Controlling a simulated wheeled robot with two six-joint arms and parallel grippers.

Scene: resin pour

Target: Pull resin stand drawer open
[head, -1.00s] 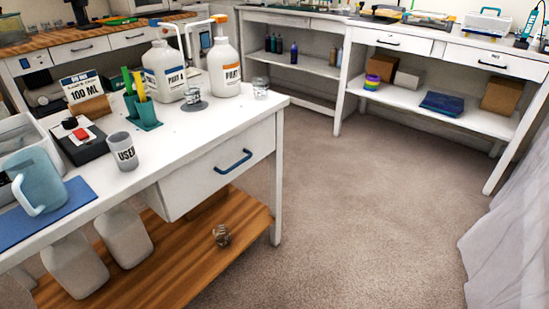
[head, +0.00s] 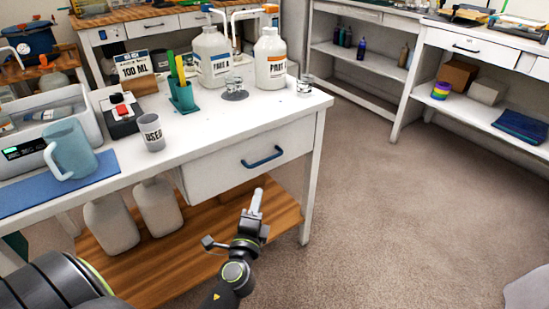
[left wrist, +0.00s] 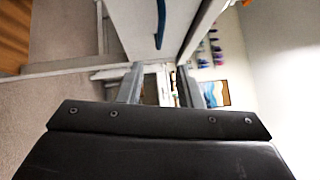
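The resin stand is a white table (head: 160,172) with a wooden lower shelf. Its white drawer (head: 215,175) looks shut under the top at the right end, with a blue bar handle (head: 263,158) across its front. My left gripper (head: 257,200) is in front of and below the handle, apart from it. In the head view its fingers overlap. In the left wrist view the two fingers (left wrist: 160,88) stand apart with nothing between them, and the blue handle (left wrist: 160,22) shows above them. My right gripper is not in view.
On the stand are two resin jugs (head: 212,57) (head: 270,60), a teal tool holder (head: 183,98), a grey cup (head: 151,132) and a blue pitcher (head: 70,150). White containers (head: 158,208) stand on the lower shelf. Carpet right of the stand is clear.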

